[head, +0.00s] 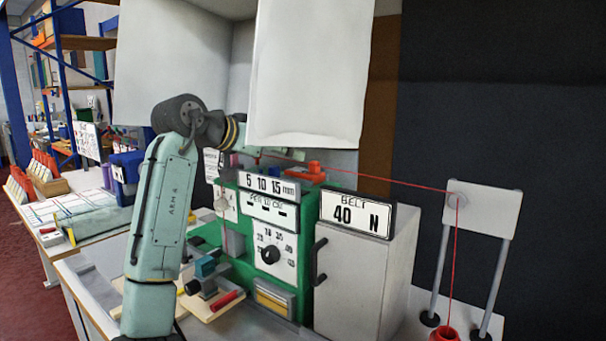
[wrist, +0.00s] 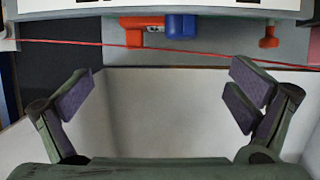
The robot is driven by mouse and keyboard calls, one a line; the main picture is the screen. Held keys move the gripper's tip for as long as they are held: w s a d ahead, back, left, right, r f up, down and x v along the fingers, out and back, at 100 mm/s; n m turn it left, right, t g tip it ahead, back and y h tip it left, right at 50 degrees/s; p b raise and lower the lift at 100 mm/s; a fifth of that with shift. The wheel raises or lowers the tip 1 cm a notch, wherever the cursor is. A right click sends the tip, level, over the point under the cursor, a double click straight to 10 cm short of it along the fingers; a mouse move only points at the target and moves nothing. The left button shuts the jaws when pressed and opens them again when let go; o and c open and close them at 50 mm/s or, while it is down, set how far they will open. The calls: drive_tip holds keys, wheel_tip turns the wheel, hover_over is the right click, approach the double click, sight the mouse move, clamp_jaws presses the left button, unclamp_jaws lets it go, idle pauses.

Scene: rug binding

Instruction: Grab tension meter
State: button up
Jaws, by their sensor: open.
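An orange and blue device (wrist: 172,26), which may be the tension meter, lies at the top of the wrist view on a grey surface. A separate small orange piece (wrist: 269,37) is to its right. A red cord (wrist: 200,54) crosses the wrist view between the fingers and the device. In the head view an orange piece (head: 308,174) shows on top of the green machine (head: 228,264). There my gripper is mostly hidden behind a white hanging panel.
The white panel (head: 308,75) hangs close to my wrist. The red cord (head: 380,182) runs right to a pulley stand (head: 480,208), then down to a red weight (head: 447,335). A "BELT 40 N" sign (head: 356,214) stands on a grey cabinet (head: 355,275).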

sight(300, 172)
drive_tip(key=x, duration=0.3)
drive_tip(key=p+x, duration=0.1)
drive_tip(key=x, duration=0.1)
drive_tip(key=p+x, duration=0.1)
drive_tip(key=x, duration=0.1)
drive_tip(key=shift+s+d, duration=0.1)
drive_tip(key=shift+d, duration=0.25)
drive_tip(key=shift+w+d+f, duration=0.3)
drive_tip(key=shift+w, duration=0.05)
drive_tip(key=shift+c, duration=0.6)
drive_tip(key=shift+f, duration=0.1)
clamp_jaws()
